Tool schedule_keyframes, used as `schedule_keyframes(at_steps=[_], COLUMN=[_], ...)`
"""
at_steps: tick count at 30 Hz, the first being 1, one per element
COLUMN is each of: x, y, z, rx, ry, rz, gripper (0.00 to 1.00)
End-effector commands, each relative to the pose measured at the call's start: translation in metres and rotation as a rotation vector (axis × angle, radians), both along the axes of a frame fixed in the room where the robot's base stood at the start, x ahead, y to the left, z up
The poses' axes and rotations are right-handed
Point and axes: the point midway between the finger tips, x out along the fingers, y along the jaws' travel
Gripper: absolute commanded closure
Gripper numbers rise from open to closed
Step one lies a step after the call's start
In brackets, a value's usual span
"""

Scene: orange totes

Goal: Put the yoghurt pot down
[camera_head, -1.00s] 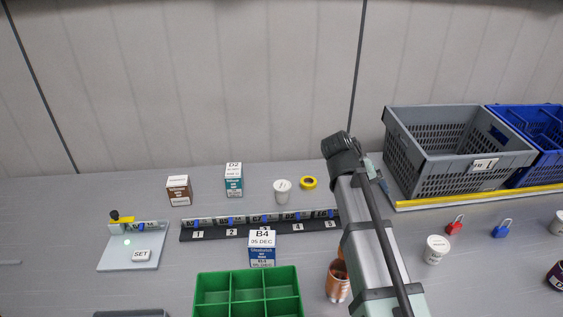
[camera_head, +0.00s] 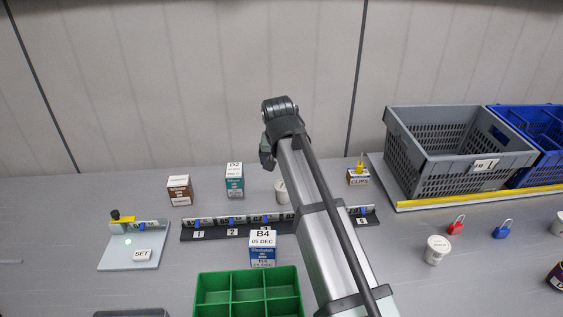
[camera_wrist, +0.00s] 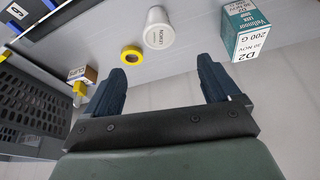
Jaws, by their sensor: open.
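A white yoghurt pot (camera_head: 281,192) stands upright on the grey table behind the numbered rail, its right side covered by my arm in the head view. In the wrist view the pot (camera_wrist: 158,28) is beyond and between my fingertips, apart from them. My gripper (camera_wrist: 160,68) is open, with nothing between its two dark fingers. In the head view the fingers are hard to make out behind my wrist. Another white pot (camera_head: 437,249) stands at the right of the table, and a further one (camera_head: 558,223) is cut by the right edge.
A teal box (camera_head: 234,180) and a brown box (camera_head: 179,190) stand left of the pot. A yellow tape roll (camera_wrist: 131,54) lies beside it. The numbered rail (camera_head: 215,231), blue-and-white box (camera_head: 262,249) and green tray (camera_head: 247,271) are in front. A grey crate (camera_head: 455,170) stands right.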

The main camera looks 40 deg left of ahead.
Motion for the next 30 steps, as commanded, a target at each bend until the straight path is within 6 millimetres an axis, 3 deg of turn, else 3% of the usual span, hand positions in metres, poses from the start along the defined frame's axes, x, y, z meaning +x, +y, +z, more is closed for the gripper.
schedule_keyframes(at_steps=[11, 30], x=[0.005, 0.037], y=[0.003, 0.023], z=[-0.015, -0.104], rx=[-0.003, -0.004], ry=[0.0, 0.0], rz=[0.0, 0.0], gripper=[0.11, 0.11])
